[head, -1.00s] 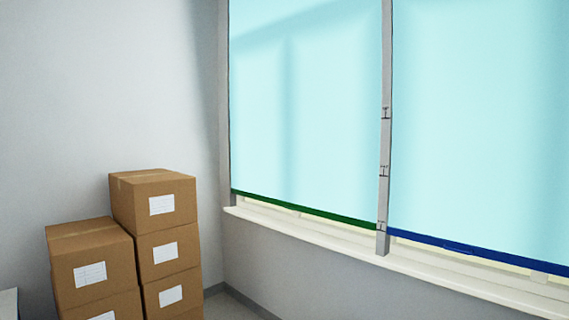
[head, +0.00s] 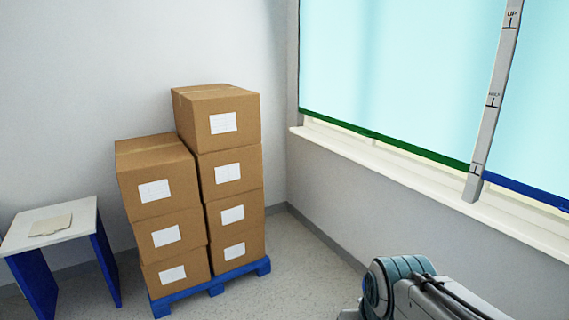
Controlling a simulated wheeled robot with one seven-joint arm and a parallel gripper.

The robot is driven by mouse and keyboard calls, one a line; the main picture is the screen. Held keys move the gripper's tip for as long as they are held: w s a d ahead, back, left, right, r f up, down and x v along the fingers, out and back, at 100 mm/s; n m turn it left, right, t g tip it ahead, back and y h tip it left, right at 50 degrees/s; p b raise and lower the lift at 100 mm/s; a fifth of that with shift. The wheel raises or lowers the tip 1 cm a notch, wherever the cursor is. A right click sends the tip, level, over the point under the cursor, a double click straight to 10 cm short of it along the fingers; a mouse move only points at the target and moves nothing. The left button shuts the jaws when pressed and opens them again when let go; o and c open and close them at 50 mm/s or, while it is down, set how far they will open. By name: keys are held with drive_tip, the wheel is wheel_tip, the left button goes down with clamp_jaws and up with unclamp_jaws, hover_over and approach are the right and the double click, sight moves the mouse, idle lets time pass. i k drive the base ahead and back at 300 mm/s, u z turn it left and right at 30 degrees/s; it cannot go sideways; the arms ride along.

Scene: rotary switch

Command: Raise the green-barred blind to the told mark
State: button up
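The green-barred blind (head: 385,65) covers the left window in the head view. Its green bottom bar (head: 385,138) hangs just above the white sill, beside the lowest mark on the post. The grey post (head: 492,100) between the windows carries marks; the top one reads UP, and the middle one looks like HALF. The lowest label is too small to read. To the right, a blue-barred blind (head: 545,90) hangs low too. Part of my arm shows at the bottom right; my gripper is out of view. No rotary switch shows.
Cardboard boxes (head: 228,175) stand stacked on a blue pallet (head: 215,286) in the corner. A small white table (head: 70,235) with blue legs stands at the left. The white sill (head: 400,185) juts from the wall. The floor (head: 300,275) right of the pallet is clear.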

sight(421, 88)
drive_tip(key=u, duration=0.3)
drive_tip(key=i, duration=1.7)
drive_tip(key=z, duration=0.3)
drive_tip(key=i, duration=1.55)
drive_tip(key=z, duration=0.4)
